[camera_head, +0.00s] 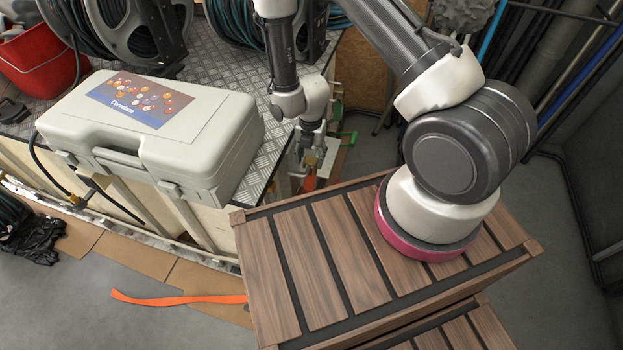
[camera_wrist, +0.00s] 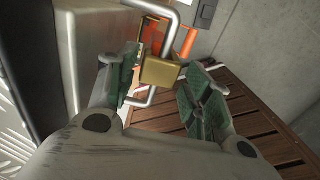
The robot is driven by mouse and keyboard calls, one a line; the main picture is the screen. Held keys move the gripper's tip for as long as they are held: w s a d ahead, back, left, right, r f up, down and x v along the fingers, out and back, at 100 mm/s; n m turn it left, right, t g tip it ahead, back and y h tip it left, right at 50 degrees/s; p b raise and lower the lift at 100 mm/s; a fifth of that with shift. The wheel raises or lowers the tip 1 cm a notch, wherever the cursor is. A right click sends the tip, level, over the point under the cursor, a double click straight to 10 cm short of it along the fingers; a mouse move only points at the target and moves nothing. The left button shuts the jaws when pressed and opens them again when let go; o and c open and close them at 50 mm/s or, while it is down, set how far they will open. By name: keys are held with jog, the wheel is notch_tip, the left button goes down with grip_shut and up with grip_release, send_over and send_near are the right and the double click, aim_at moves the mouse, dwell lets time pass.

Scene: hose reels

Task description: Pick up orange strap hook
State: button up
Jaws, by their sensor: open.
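My gripper (camera_head: 311,158) points down between the bench and the wooden crate in the head view. In the wrist view my gripper (camera_wrist: 164,88) is open, with a green-padded finger on each side. A brass-coloured block (camera_wrist: 160,70) with bent grey metal rods (camera_wrist: 172,22) sits between or just beyond the fingertips, nearer the left finger. Orange material (camera_wrist: 184,40), possibly the strap hook's strap, shows behind it. I cannot tell whether they are joined or whether a finger touches the block. A small orange patch (camera_head: 310,183) shows below my gripper in the head view.
The slatted wooden crate (camera_head: 296,262) stands close to the right of my gripper. A grey case (camera_head: 165,133) lies on the metal-topped bench to the left. An orange strap (camera_head: 180,299) lies on the floor. Hose reels (camera_head: 130,30) and a red bucket (camera_head: 42,62) are at the back left.

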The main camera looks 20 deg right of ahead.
aim_at(310, 174)
notch_tip(310, 174, down, 2)
jog(key=shift+f, duration=0.25)
grip_shut()
jog(key=shift+r, duration=0.1)
